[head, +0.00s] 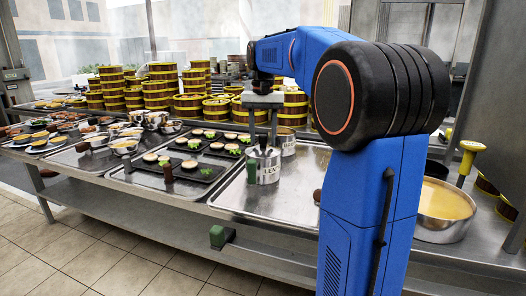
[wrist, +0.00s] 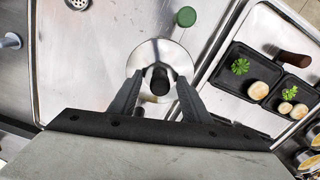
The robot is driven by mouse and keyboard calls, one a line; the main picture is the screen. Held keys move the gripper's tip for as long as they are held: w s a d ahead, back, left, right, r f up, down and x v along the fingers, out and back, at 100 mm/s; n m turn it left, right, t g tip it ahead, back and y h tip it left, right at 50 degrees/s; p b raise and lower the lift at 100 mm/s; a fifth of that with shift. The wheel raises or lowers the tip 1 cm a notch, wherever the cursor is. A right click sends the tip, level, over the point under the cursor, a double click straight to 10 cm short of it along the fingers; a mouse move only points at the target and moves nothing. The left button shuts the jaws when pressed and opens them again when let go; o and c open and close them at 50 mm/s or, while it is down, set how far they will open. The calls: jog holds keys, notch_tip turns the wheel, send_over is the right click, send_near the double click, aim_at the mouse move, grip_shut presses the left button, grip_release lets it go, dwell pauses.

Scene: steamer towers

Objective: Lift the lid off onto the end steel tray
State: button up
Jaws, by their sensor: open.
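A steel pot (head: 265,170) with dark lettering stands on the end steel tray (head: 300,185), near its left edge. Its round steel lid (wrist: 160,53) is on top and has a dark knob (wrist: 160,78). My gripper (head: 262,138) is above the pot, pointing down. In the wrist view my gripper (wrist: 158,80) is open, with one finger on each side of the knob and visible gaps between. I cannot tell exactly how far down the fingers reach. The tray's bare surface shows around the pot in the wrist view (wrist: 85,75).
Black plates (head: 180,172) with small food items lie on the neighbouring tray to the left. A green-topped item (wrist: 186,16) is close beside the pot. Bamboo steamer towers (head: 160,90) stand behind. A pan of yellow liquid (head: 446,205) is at the right. The end tray has bare room.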

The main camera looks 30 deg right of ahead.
aim_at(263, 135)
jog(key=shift+f, duration=0.15)
grip_shut()
notch_tip(263, 135, up, 10)
dwell(0.7)
jog(key=c, duration=0.7)
grip_release()
grip_shut()
